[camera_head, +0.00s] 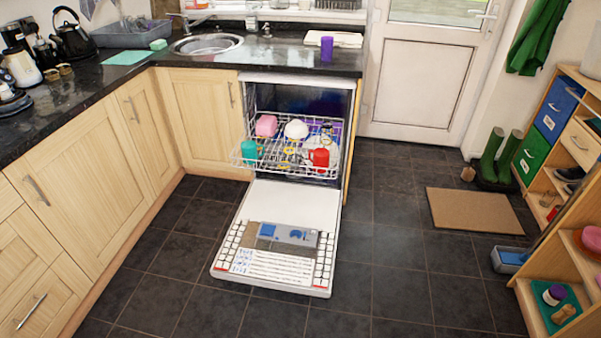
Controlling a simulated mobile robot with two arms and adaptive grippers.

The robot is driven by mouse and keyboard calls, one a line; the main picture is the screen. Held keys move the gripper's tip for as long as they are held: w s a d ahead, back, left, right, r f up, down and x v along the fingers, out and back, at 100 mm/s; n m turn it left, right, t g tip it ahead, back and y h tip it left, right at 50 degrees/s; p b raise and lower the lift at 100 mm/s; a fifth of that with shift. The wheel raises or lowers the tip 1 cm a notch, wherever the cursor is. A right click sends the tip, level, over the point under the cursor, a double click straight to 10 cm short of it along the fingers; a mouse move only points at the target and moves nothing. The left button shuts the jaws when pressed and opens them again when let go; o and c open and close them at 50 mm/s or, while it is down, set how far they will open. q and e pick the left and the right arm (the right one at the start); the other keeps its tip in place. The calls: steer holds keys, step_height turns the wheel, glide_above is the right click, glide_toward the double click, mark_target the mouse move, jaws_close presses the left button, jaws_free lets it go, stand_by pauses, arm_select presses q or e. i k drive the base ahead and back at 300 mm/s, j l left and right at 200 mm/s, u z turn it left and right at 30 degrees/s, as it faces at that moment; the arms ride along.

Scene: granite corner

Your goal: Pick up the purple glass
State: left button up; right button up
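A small purple glass (327,48) stands upright on the dark granite counter, near its right end above the open dishwasher. A folded white cloth lies on the counter right behind it. Nothing touches the glass from the front. Neither of my grippers shows in the head view, so I cannot see whether they are open or shut.
The dishwasher door (285,225) is folded down over the floor below the glass, with its loaded rack (290,165) pulled out. A sink (207,44) lies left along the counter. Dark floor is clear right of the door. A brown mat (473,211) lies there.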

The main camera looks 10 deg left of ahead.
mark_target(327, 43)
steer(key=i+l+z, duration=0.4)
steer(key=i, duration=0.2)
steer(key=i+l+z, duration=0.1)
steer(key=i, duration=0.8)
steer(key=i+l+z, duration=0.1)
steer(key=i, duration=0.75)
steer(key=l, duration=0.1)
